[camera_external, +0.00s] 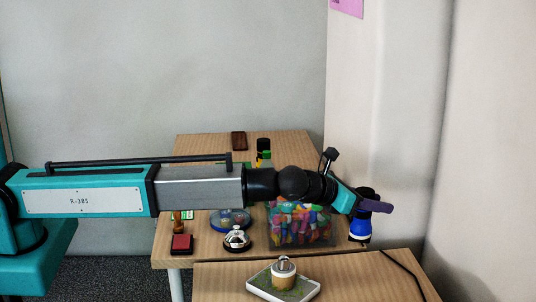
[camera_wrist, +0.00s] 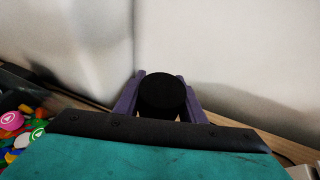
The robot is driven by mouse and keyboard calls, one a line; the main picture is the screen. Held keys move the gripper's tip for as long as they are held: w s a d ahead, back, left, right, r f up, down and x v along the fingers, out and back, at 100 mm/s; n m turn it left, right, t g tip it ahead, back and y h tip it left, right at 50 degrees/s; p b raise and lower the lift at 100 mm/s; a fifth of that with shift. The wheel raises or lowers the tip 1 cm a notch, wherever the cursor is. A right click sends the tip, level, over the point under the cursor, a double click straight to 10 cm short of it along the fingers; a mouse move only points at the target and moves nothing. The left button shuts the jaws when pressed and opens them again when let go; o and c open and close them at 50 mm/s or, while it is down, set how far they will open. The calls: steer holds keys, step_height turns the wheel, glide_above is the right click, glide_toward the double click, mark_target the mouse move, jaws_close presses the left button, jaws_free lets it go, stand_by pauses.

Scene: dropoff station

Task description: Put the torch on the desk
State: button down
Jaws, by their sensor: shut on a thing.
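The torch (camera_external: 359,229) is blue with a black head and stands roughly upright at the right end of the rear wooden desk (camera_external: 205,245), near the wall. My gripper (camera_external: 374,203), with purple fingers, is shut around the torch's upper part. In the wrist view the torch's round black end (camera_wrist: 162,90) sits between the two purple fingers (camera_wrist: 163,105). I cannot tell whether the torch's lower end touches the desk or hangs just above it.
A clear box of colourful pieces (camera_external: 300,225) stands just left of the torch. A silver bell (camera_external: 237,239), a red pad (camera_external: 181,244) and a blue dish (camera_external: 230,220) lie further left. A nearer table (camera_external: 365,285) holds a small tray (camera_external: 258,288) with a round object (camera_external: 284,268).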

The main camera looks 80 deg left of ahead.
mark_target(351, 233)
step_height(351, 233, down, 6)
stand_by(0.5)
steer(key=shift+f, duration=0.15)
steer(key=shift+f+b, duration=0.3)
steer(key=shift+f, duration=1.55)
steer(key=shift+f, duration=0.1)
steer(key=c, duration=1.2)
jaws_free()
steer(key=shift+o, duration=0.2)
steer(key=shift+s, duration=0.1)
steer(key=shift+v, duration=6)
